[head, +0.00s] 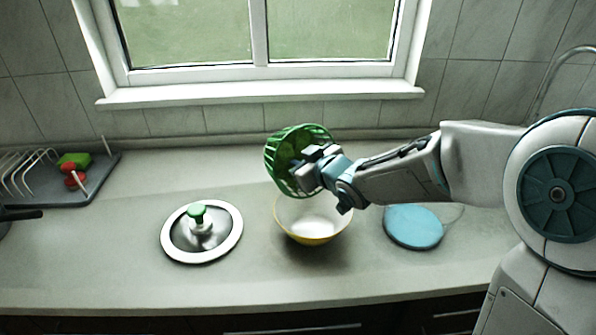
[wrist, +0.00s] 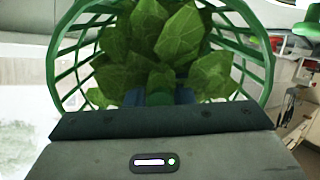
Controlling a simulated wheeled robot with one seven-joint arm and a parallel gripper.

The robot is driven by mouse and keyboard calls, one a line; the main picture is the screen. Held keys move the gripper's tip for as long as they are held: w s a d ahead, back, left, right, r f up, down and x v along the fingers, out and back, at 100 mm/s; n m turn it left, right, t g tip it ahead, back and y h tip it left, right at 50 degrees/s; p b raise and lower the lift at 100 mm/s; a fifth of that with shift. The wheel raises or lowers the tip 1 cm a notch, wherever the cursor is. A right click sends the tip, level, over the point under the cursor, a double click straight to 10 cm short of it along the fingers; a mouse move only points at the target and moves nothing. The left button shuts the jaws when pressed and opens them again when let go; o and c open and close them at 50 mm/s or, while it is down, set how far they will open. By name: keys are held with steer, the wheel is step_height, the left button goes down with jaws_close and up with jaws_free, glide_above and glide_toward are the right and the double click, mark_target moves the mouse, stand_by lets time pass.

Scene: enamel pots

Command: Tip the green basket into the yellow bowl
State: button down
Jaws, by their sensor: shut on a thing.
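The green basket (head: 284,160) is held in the air above the yellow bowl (head: 312,238), tilted strongly to one side. My gripper (head: 312,168) is shut on the basket. In the wrist view, the basket (wrist: 258,60) is a slatted ring with green leaves (wrist: 165,45) inside it. The gripper (wrist: 160,98) shows at its near side, with the fingertips partly hidden by the gripper body. The yellow bowl stands upright on the counter, white inside. I see no leaves in the visible part of its inside; the basket and my gripper hide its back rim.
A glass pot lid with a green knob (head: 198,214) lies left of the bowl. A round blue mat (head: 413,227) lies to its right. A grey dish rack (head: 60,185) with a green sponge and a red item is at far left. The window sill is behind.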

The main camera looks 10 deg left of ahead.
steer(key=shift+s+d+r+t+y+b, duration=0.25)
steer(key=shift+s+d+t+y+b, duration=0.5)
steer(key=shift+b, duration=1.95)
steer(key=shift+s+d+r+t+y+b, duration=0.35)
steer(key=shift+t+y+b, duration=0.65)
steer(key=shift+b, duration=1.65)
steer(key=shift+s+d+r+t+y+b, duration=0.25)
steer(key=shift+d+y+b, duration=0.1)
steer(key=shift+b, duration=0.55)
